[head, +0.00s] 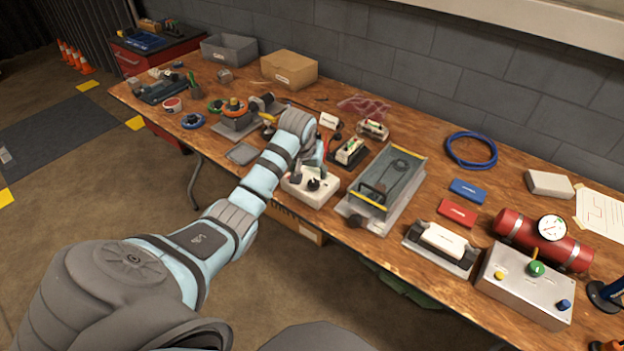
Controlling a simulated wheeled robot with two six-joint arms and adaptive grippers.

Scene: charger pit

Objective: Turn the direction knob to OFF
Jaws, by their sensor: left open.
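A black knob (313,184) sits on a low white control box (325,194) near the front edge of the bench. I take it for the direction knob; its markings are too small to read, so its setting cannot be told. My left gripper (302,175) is open, pointing down over the left part of this box, close to the knob. My own wrist hides part of the box, and I cannot tell whether the fingers touch it. My right gripper is not in view.
A grey clear-lidded case (388,180) stands right of the white box. A metal box (525,285) with a green knob and a red cylinder (518,228) are farther right. A cardboard box (289,69) and grey bin (229,48) stand at the back.

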